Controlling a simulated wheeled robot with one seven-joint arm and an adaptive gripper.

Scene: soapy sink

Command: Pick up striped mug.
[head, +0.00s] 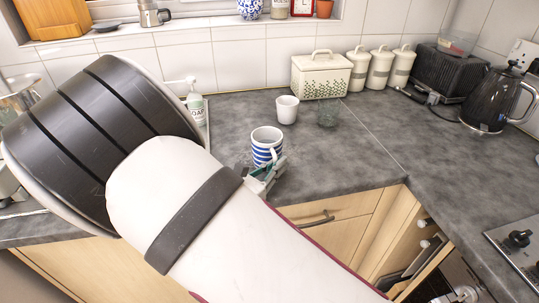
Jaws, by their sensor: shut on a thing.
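The striped mug (266,145) is white with blue bands and stands upright at or just above the grey worktop, near its front edge. My gripper (268,172) is at the mug's lower front right side, shut on it. Part of the gripper is hidden behind my white arm, so the exact contact does not show. I cannot tell whether the mug's base touches the worktop.
A white cup (287,109) and a clear glass (328,114) stand behind the mug. A soap bottle (195,106) is to the left. A bread bin (320,75), canisters (382,67) and a kettle (491,103) stand farther back and right. The worktop (350,160) right of the mug is clear.

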